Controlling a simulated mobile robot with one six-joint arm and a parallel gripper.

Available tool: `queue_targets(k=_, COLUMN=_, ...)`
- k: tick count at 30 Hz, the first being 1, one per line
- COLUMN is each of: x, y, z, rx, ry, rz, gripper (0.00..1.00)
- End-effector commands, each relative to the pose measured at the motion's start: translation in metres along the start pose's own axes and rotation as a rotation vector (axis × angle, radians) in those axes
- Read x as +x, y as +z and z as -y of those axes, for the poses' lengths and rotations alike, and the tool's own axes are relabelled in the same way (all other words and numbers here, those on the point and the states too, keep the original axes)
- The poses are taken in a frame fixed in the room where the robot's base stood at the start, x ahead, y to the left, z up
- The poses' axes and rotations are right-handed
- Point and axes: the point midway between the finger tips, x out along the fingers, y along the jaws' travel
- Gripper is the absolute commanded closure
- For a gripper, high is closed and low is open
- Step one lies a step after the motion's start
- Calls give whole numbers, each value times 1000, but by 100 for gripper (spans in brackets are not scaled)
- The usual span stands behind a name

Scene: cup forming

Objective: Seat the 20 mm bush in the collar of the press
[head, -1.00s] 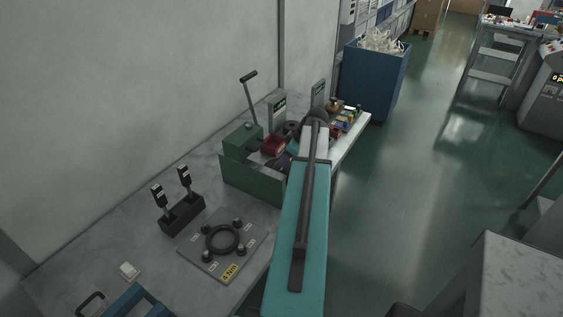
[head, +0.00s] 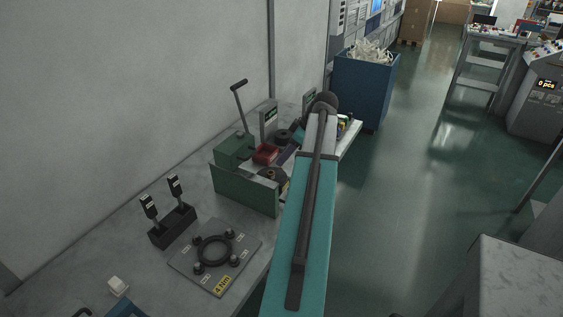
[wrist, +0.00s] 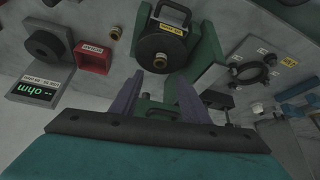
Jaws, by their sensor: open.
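My gripper (wrist: 157,88) is open in the wrist view, its two purple fingers apart with nothing held between them. A dark round disc (wrist: 163,42) with a yellow label lies just beyond the fingertips, within the green press (wrist: 205,40). A small brass ring (wrist: 160,62) shows at the disc's near edge. Another small brass piece (wrist: 112,32) sits on the bench left of the disc. I cannot tell which is the 20 mm bush, nor make out the collar. In the head view the green press (head: 245,188) stands on the bench; my arm hides the gripper.
A plate with a black ring (head: 213,252) and a holder with two upright tools (head: 172,228) stand nearer. A blue bin (head: 365,88) stands beyond the bench.

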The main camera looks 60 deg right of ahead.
Motion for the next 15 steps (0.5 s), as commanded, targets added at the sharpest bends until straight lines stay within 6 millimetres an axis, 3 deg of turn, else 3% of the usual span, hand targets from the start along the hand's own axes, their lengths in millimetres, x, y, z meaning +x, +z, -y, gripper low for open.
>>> queue_targets(k=6, x=-19, y=0, z=-1, rx=0, ry=1, rz=0, gripper=58)
queue_targets(k=15, x=-26, y=0, z=0, rx=0, ry=0, rz=0, gripper=58)
